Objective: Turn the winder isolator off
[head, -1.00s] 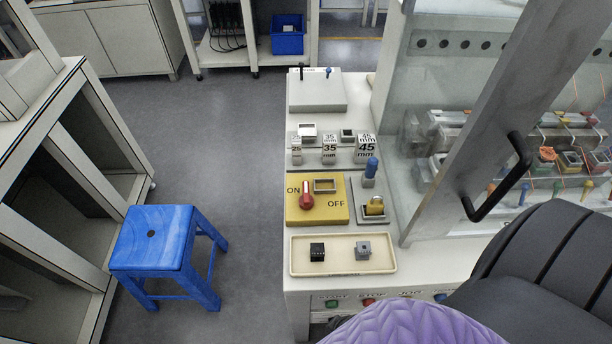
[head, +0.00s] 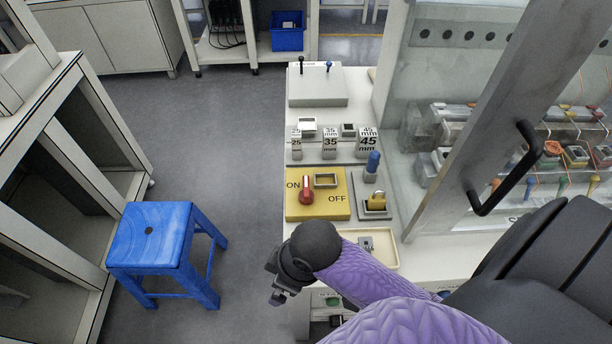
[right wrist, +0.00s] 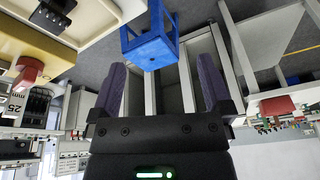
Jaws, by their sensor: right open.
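The winder isolator is a yellow box (head: 336,209) on the white bench, marked ON at left and OFF at right. Its red handle (head: 306,191) stands roughly upright beside the ON mark, and nothing touches it. The box (right wrist: 42,42) and red handle (right wrist: 27,72) also show at the left of the right wrist view. My right gripper (head: 278,292) is off the bench's front left corner, nearer than the isolator and apart from it. In the right wrist view its purple fingers (right wrist: 162,78) are wide apart and empty. My left gripper is out of view.
A padlock (head: 376,201) and blue-topped peg (head: 373,163) stand right of the isolator. A cream tray (head: 388,259) lies in front, partly hidden by my right arm. A blue stool (head: 152,236) stands left on open floor. A slanted frame with a black handle (head: 508,178) is at right.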

